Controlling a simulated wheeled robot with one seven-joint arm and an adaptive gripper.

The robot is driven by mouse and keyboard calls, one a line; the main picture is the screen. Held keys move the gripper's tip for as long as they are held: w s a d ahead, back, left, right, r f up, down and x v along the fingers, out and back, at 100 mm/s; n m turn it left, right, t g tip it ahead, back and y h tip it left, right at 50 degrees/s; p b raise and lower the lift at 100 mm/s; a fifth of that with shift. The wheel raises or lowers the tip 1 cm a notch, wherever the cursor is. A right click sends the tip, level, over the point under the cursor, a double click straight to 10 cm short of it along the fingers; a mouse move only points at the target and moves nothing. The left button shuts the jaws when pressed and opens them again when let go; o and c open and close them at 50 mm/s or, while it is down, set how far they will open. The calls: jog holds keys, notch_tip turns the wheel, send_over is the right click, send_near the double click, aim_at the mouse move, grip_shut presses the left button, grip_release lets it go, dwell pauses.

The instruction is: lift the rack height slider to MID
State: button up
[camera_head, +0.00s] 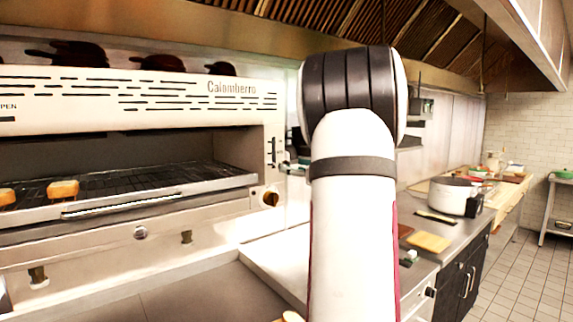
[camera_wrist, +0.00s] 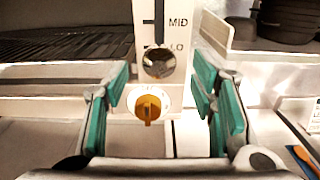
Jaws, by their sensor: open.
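The rack height slider has a round metallic knob (camera_wrist: 158,63) on a vertical slot in the broiler's white front panel. The knob sits at about the LO mark, below the MID label (camera_wrist: 178,22). In the wrist view, my gripper (camera_wrist: 160,82) is open and empty. Its green finger pads stand to the left and right of the slider knob, apart from it. In the head view, my gripper (camera_head: 294,165) is mostly hidden behind my arm, near the slider panel (camera_head: 271,146).
An orange dial knob (camera_wrist: 148,108) sits just below the slider. The broiler's rack (camera_head: 130,182) with toasted pieces is to the left. A counter with a white pot (camera_head: 453,195) and a yellow block (camera_head: 428,242) is to the right.

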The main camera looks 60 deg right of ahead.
jog(key=shift+p+x, duration=0.4)
jog(key=shift+x, duration=2.25)
